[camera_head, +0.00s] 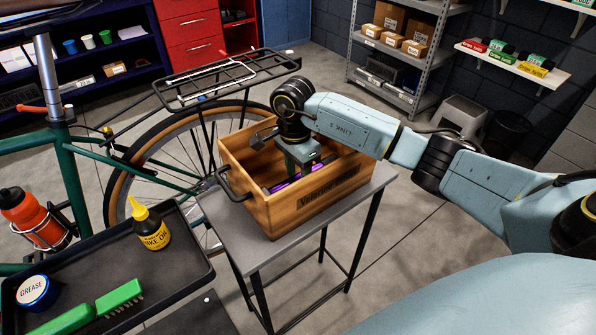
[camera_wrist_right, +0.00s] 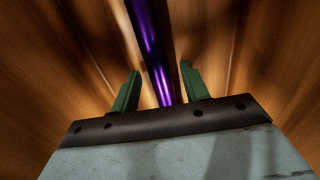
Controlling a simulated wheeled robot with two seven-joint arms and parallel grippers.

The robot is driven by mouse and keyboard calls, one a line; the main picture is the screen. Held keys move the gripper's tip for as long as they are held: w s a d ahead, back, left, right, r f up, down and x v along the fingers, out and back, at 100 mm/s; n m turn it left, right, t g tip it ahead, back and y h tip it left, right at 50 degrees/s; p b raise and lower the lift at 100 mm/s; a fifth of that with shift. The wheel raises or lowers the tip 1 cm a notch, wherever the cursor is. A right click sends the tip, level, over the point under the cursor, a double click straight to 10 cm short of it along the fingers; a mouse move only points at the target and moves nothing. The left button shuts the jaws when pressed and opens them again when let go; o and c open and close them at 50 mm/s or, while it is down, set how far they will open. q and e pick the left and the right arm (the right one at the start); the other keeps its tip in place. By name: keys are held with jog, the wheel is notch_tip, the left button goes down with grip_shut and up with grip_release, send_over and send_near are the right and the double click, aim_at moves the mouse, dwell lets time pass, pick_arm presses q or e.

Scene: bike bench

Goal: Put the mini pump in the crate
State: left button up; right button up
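The wooden crate (camera_head: 318,201) stands on a small grey table. The purple mini pump (camera_head: 284,184) is inside the crate, partly hidden by the crate wall and my right gripper. In the right wrist view the pump (camera_wrist_right: 150,42) runs between the two green fingers. My right gripper (camera_wrist_right: 157,88) reaches down into the crate; its fingers are apart, with a visible gap on each side of the pump. In the head view its fingertips are hidden in the crate. My left gripper is not in view.
A dark tray (camera_head: 180,272) at the lower left holds a yellow oil bottle (camera_head: 150,228), a grease tin (camera_head: 36,292) and a green brush (camera_head: 118,298). A bicycle with a rear rack (camera_head: 225,79) stands behind the crate. The small table (camera_head: 240,240) has little bare room.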

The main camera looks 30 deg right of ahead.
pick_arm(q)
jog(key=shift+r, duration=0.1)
pick_arm(e)
jog(key=shift+r, duration=0.15)
jog(key=shift+w+r, duration=0.1)
jog(key=shift+r, duration=0.25)
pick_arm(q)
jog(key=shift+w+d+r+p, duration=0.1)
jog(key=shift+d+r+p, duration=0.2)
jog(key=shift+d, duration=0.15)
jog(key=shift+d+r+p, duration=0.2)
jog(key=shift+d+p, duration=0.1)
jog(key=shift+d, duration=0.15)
pick_arm(e)
notch_tip(320, 180, up, 11)
jog(key=shift+w+r, duration=0.2)
jog(key=shift+w, duration=0.2)
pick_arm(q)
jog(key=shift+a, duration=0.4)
